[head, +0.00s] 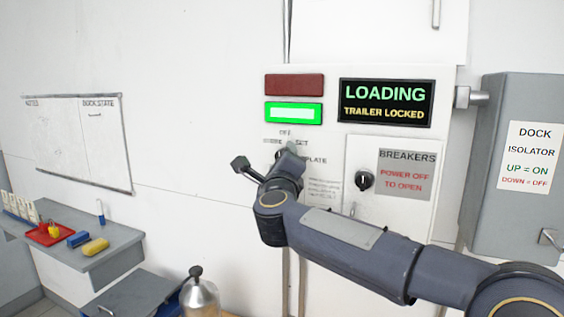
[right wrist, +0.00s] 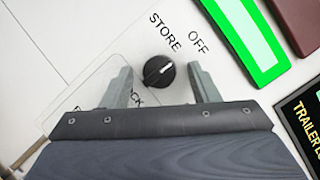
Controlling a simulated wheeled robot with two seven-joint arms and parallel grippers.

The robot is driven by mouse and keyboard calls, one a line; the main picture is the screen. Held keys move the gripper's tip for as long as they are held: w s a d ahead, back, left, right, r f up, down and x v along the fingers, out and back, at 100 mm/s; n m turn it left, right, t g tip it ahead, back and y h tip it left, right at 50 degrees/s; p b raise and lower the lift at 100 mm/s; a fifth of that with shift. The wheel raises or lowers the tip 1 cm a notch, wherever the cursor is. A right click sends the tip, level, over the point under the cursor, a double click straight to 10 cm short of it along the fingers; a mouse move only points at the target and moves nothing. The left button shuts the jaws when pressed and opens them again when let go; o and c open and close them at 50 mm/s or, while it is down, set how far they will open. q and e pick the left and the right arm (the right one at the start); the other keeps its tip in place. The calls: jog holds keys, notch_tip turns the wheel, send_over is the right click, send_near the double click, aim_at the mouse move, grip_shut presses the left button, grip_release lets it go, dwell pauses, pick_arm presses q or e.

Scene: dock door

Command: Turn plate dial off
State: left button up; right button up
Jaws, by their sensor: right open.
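The plate dial (right wrist: 158,70) is a round black knob with a white mark, on a white panel. In the right wrist view its mark points to the upper right, roughly toward the word OFF (right wrist: 198,42); STORE (right wrist: 165,28) is printed above the dial. My right gripper (right wrist: 161,72) is open, one finger on each side of the dial; I cannot tell whether either finger touches it. In the head view my right gripper (head: 290,154) is in front of the panel below the green lamp and hides the dial. My left gripper is not in view.
A lit green lamp (head: 294,113) and a dark red lamp (head: 294,84) sit above the dial. A sign (head: 387,102) reads LOADING, TRAILER LOCKED. A breaker knob (head: 364,181) and the grey isolator box (head: 520,220) are to the right. A clear sheet (right wrist: 92,88) shows beside the dial.

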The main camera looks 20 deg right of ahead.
jog(key=b+v, duration=0.2)
jog(key=v, duration=0.5)
jog(key=shift+s+a+b, duration=0.2)
jog(key=shift+s+b, duration=0.1)
jog(key=shift+s, duration=0.05)
